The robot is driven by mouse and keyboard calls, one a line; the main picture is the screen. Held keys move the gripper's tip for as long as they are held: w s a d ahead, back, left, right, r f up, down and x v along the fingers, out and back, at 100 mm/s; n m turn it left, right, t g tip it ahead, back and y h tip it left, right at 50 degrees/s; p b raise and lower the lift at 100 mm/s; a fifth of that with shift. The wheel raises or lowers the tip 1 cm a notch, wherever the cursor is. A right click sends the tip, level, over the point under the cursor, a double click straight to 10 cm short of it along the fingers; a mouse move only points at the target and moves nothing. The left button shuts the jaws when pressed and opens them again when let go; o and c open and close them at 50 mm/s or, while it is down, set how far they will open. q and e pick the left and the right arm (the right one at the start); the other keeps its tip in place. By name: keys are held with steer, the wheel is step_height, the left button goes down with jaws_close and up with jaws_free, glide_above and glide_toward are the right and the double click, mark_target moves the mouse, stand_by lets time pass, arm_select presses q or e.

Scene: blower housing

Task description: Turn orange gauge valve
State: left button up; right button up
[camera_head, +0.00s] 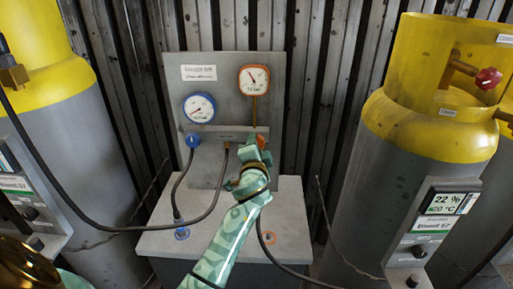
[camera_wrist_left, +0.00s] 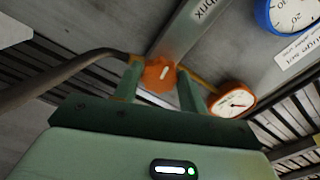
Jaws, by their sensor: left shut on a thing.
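The orange gauge valve (camera_wrist_left: 160,73) is an orange knob with a pale mark, seen between the two fingers of my left gripper (camera_wrist_left: 159,84) in the left wrist view. The gripper is shut on it. In the head view the valve (camera_head: 261,141) shows as a small orange patch at the tip of my left gripper (camera_head: 258,150), mostly hidden by the hand. The orange-rimmed gauge (camera_head: 254,79) is above it on the grey panel, and also shows in the left wrist view (camera_wrist_left: 233,100). My right gripper is not in view.
A blue-rimmed gauge (camera_head: 199,108) and blue valve (camera_head: 193,140) sit left on the panel (camera_head: 224,65). Dark hoses hang below. Yellow-topped gas cylinders stand left (camera_head: 75,130) and right (camera_head: 395,150). A grey box (camera_head: 290,215) lies under the panel.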

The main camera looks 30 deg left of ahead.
arm_select(q)
steer(key=shift+f+n, duration=0.2)
steer(key=shift+n, duration=0.4)
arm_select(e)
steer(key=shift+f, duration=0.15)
arm_select(q)
steer(key=o, duration=1)
steer(key=shift+r, duration=0.1)
steer(key=shift+c, duration=0.2)
